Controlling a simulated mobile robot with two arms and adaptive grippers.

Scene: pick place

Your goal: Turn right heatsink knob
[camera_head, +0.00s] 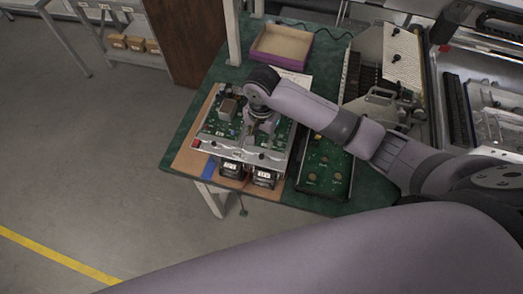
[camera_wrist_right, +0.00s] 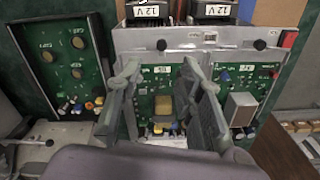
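The test unit has a metal front plate (camera_head: 225,152) and two green circuit boards behind it. In the right wrist view, the plate (camera_wrist_right: 200,40) carries two small black knobs, one in the middle (camera_wrist_right: 161,44) and one to the right (camera_wrist_right: 260,44). I cannot tell for sure which is the heatsink knob. My right gripper (camera_wrist_right: 160,75) is open and empty, with its fingers apart above one board and the middle knob just beyond their tips. In the head view my right gripper (camera_head: 262,128) is over the unit's right half, partly hidden by its wrist. My left gripper is not in view.
Black 12 V modules (camera_head: 265,178) stand at the unit's front edge. A black-framed green board (camera_head: 325,172) lies to its right. A purple-sided tray (camera_head: 283,45) is farther back on the green table. A machine with metal parts (camera_head: 400,60) stands at the right.

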